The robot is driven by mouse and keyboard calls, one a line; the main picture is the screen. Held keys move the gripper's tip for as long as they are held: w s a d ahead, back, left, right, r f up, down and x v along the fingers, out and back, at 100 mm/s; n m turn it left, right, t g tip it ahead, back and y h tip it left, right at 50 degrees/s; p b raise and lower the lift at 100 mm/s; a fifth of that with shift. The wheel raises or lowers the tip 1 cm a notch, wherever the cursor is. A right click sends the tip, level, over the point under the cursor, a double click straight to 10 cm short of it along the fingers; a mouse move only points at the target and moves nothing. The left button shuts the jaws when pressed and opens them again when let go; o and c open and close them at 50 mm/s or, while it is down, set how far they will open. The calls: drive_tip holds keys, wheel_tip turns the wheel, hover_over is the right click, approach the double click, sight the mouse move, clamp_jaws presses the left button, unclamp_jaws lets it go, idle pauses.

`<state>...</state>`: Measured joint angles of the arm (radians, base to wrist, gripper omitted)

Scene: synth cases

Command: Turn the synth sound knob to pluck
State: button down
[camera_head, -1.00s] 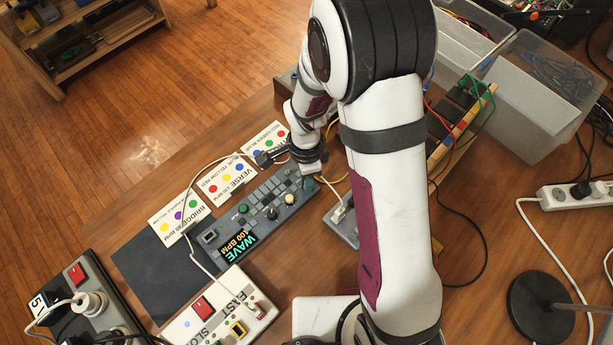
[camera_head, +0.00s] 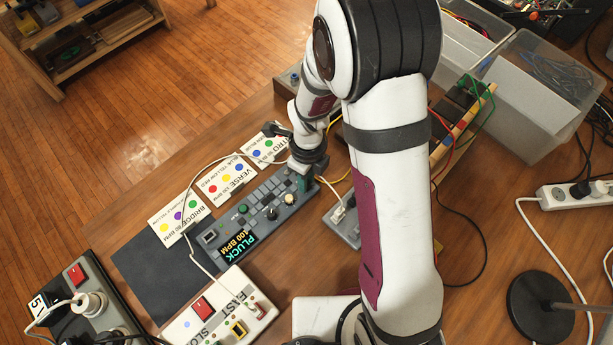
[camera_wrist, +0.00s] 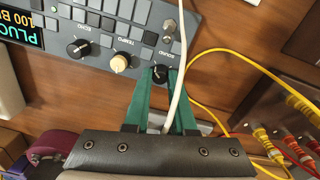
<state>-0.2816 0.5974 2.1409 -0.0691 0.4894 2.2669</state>
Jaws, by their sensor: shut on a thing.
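The grey synth (camera_head: 225,228) lies on the wooden table in the head view. Its screen (camera_head: 238,244) reads PLUCK and 100 BPM; the wrist view shows part of the same screen (camera_wrist: 20,27). In the wrist view, the black sound knob (camera_wrist: 160,76) sits at the synth's edge beside its SOUND label. My gripper (camera_wrist: 161,73) has its green fingers shut on this knob, one on each side. In the head view my gripper (camera_head: 304,182) is at the synth's right end, and my wrist hides part of that corner.
A cream tempo knob (camera_wrist: 121,62) and a black echo knob (camera_wrist: 79,47) stand beside the sound knob. A white cable (camera_wrist: 183,60) crosses close to my fingers. Sequence cards (camera_head: 226,178) lie along the synth's far side. A FAST/SLOW box (camera_head: 222,312) lies in front.

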drive_tip(key=shift+m, duration=0.6)
drive_tip(key=c, duration=0.7)
unclamp_jaws()
drive_tip(key=shift+c, duration=0.2)
drive_tip(key=shift+r, duration=0.1)
wheel_tip(320, 180, up, 16)
drive_tip(key=shift+w+d, duration=0.2)
